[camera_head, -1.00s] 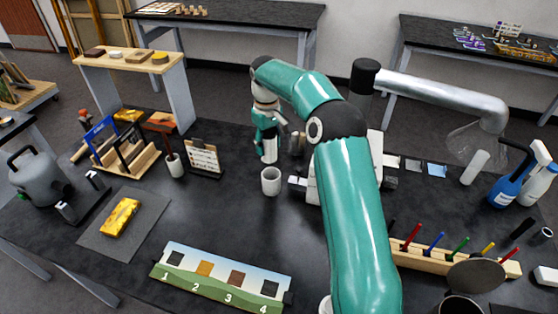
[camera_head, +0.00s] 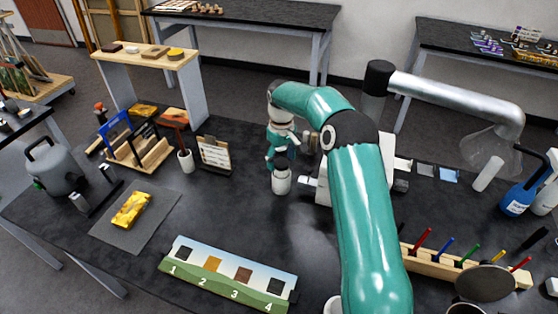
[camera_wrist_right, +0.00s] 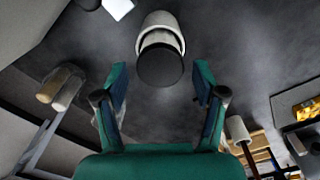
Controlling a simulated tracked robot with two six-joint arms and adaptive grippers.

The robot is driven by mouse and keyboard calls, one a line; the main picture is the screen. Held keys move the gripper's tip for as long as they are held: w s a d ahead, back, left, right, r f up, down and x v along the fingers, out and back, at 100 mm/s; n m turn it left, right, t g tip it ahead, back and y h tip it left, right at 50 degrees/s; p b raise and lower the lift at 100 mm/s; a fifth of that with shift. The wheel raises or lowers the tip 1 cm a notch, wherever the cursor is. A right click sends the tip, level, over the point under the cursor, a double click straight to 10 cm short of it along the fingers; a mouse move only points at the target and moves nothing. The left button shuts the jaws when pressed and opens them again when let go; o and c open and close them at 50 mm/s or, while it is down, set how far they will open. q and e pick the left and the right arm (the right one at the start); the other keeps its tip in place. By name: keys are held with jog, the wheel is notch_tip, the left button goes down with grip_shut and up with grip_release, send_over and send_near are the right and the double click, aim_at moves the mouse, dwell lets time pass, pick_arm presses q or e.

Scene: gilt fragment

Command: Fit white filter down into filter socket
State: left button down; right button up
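The filter socket looks like a round white cup (camera_head: 281,184) on the dark bench, below my right gripper (camera_head: 283,152). In the right wrist view it is a white curved rim (camera_wrist_right: 159,19). A pale cylinder with a dark round end (camera_wrist_right: 160,66), apparently the white filter, stands within that rim; how deep it sits I cannot tell. My right gripper (camera_wrist_right: 162,88) is open, its fingers on either side of the dark end with gaps visible. In the head view the filter is mostly hidden by the gripper. My left gripper is out of view.
A numbered strip (camera_head: 228,275) lies in front, with clear bench between. A pen rack (camera_head: 462,268) is at right.

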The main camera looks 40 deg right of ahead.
jog(key=shift+r, duration=0.1)
notch_tip(320, 180, up, 12)
dwell(0.7)
dwell(0.3)
jog(key=shift+a, duration=0.1)
